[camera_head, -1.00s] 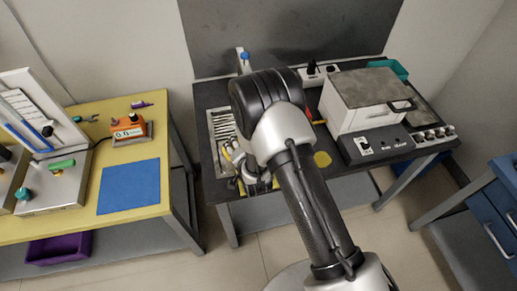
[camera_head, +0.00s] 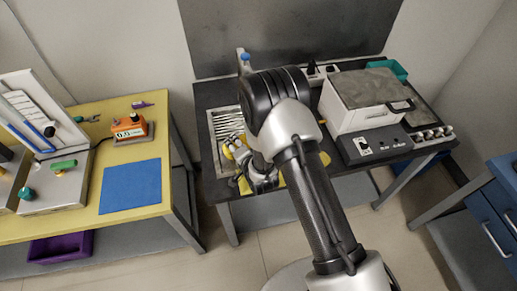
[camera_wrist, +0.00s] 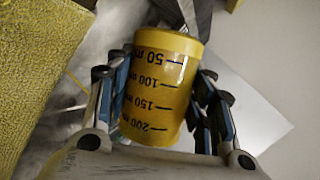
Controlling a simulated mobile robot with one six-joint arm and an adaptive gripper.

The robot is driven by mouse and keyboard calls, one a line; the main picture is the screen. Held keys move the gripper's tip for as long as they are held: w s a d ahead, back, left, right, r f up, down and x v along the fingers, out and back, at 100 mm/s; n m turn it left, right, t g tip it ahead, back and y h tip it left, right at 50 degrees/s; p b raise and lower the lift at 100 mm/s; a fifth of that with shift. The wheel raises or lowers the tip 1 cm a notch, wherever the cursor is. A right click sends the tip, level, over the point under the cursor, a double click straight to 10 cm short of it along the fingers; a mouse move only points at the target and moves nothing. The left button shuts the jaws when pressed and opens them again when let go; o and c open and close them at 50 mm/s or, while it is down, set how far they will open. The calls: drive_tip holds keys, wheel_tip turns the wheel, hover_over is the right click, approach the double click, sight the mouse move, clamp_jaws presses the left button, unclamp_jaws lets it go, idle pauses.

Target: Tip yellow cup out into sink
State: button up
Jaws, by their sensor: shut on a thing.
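The yellow cup (camera_wrist: 158,90), marked with black millilitre graduations, is between the two fingers of my gripper (camera_wrist: 160,105) in the wrist view. The fingers are shut on its sides. Its mouth and contents are not visible. In the head view my gripper (camera_head: 258,180) is at the front of the dark table, beside the metal sink (camera_head: 213,125) at the table's left end. My arm hides part of this area. Yellow patches show around the gripper and sink, but I cannot tell which is the held cup.
A white box-shaped device (camera_head: 365,100) stands on the right of the dark table (camera_head: 205,95), with a teal tray (camera_head: 398,70) behind it. A yellow table (camera_head: 75,225) with a blue mat (camera_head: 130,186) stands to the left, across a gap.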

sight(243, 135)
drive_tip(key=shift+d+r+m+y+p, duration=0.1)
drive_tip(key=shift+r+m+y+p, duration=0.5)
drive_tip(key=shift+y, duration=0.1)
idle(1.0)
drive_tip(key=shift+w+d+r+m+y+b, duration=0.2)
drive_tip(key=shift+d+r+m+y+b, duration=0.2)
drive_tip(key=shift+d+m+y, duration=0.25)
idle(0.8)
drive_tip(key=shift+w+d+r+m+y+b, duration=0.1)
drive_tip(key=shift+d+r+m+y+b, duration=0.3)
drive_tip(key=shift+r+m+y+b, duration=0.3)
idle(1.6)
drive_tip(key=shift+w+d+r+m+y+b, duration=0.1)
drive_tip(key=shift+d+r+m+y+b, duration=0.2)
drive_tip(key=shift+m+y+b, duration=0.25)
drive_tip(key=shift+w+d+r+m+y+b, duration=0.15)
drive_tip(key=shift+d+m+y+b, duration=0.2)
drive_tip(key=shift+m, duration=0.35)
idle(1.3)
